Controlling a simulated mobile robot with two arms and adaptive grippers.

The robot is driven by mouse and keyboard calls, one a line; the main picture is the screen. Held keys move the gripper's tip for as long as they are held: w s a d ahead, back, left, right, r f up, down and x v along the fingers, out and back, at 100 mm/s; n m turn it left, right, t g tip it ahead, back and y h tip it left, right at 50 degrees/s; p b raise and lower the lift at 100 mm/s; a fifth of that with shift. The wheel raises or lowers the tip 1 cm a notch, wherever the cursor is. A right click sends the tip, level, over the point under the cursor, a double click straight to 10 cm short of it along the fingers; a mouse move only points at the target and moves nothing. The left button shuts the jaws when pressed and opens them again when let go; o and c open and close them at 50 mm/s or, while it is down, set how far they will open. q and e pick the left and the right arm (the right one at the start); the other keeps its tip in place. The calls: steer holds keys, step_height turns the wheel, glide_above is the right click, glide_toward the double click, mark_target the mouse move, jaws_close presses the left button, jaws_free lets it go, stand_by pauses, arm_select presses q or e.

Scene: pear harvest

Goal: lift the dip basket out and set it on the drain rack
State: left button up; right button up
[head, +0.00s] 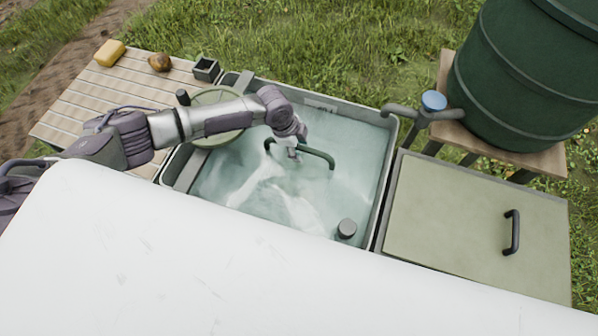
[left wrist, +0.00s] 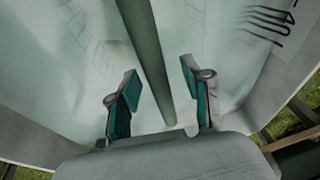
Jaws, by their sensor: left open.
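A dark green handle bar (head: 318,153), which looks like the dip basket's handle, crosses the water in the grey wash tub (head: 386,180). The basket's body is not clear under the cloudy water. My left gripper (head: 292,153) is over the tub at the middle of the bar. In the left wrist view the green bar (left wrist: 150,60) runs between the two teal-padded fingers, which stand apart with a gap on each side. A slatted wooden surface (head: 75,105), perhaps the drain rack, lies left of the tub. My right gripper is not in view.
A yellow block (head: 110,53), a brown round object (head: 159,62) and a small dark box (head: 206,68) are at the slats' far side. A green round piece (head: 215,97) sits at the tub's left. A tap (head: 422,117) and green barrel (head: 525,75) stand right.

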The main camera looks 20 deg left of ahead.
arm_select(q)
steer(key=shift+c, duration=0.3)
jaws_close()
